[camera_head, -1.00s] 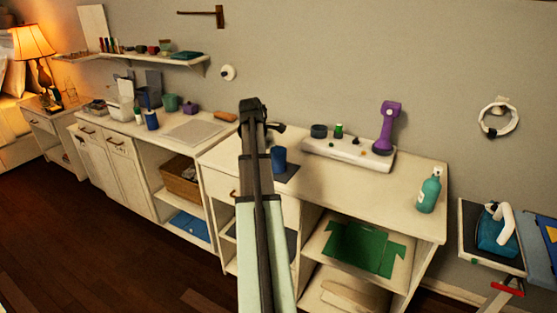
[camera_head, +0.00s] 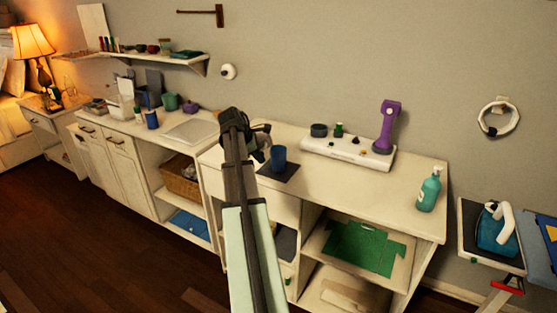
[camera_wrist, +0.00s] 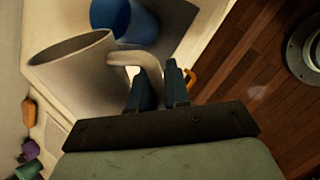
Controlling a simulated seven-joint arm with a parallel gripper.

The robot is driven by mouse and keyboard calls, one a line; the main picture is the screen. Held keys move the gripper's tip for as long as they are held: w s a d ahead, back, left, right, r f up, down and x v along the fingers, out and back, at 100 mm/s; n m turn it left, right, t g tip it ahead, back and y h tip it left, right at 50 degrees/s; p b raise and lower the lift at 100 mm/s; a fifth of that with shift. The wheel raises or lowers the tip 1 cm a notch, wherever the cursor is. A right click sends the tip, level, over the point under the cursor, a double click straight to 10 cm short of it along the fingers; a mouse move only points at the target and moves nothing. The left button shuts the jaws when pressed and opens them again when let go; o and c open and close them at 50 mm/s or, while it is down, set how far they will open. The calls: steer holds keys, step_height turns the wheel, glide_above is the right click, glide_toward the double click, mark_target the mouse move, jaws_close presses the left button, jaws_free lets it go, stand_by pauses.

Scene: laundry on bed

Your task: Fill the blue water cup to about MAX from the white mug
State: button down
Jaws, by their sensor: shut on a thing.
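The white mug (camera_wrist: 75,85) fills the left of the wrist view, tilted in that picture, with its open rim showing. My gripper (camera_wrist: 160,88) is shut on the mug's handle (camera_wrist: 145,60). The blue water cup (camera_head: 278,158) stands upright on a dark mat (camera_head: 277,173) on the white counter. It also shows in the wrist view (camera_wrist: 125,18), just beyond the mug's rim and apart from it. In the head view, my gripper (camera_head: 248,133) is just left of the blue cup, and my arm hides most of the mug. Liquid levels and the MAX mark cannot be made out.
A white tray (camera_head: 318,148) at the back of the counter (camera_head: 340,190) carries a purple device (camera_head: 389,128) and small pots. The counter between the blue cup and bottle is clear.

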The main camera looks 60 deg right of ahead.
steer(key=shift+f, duration=0.1)
steer(key=shift+w+a+f+n+g+h+b, duration=0.35)
steer(key=shift+f+g+h+b, duration=0.4)
steer(key=shift+g+h, duration=0.7)
steer(key=shift+w+a+f+n+g+h+b, duration=0.15)
steer(key=shift+w+f+g+h+b, duration=0.45)
steer(key=shift+g, duration=1.4)
steer(key=shift+w+a+f+n+g+h+b, duration=0.25)
steer(key=shift+f+g+h+b, duration=0.4)
steer(key=shift+g+h+b, duration=0.85)
steer(key=shift+a+g+p, duration=0.1)
steer(key=shift+g+p, duration=0.2)
steer(key=shift+g, duration=0.15)
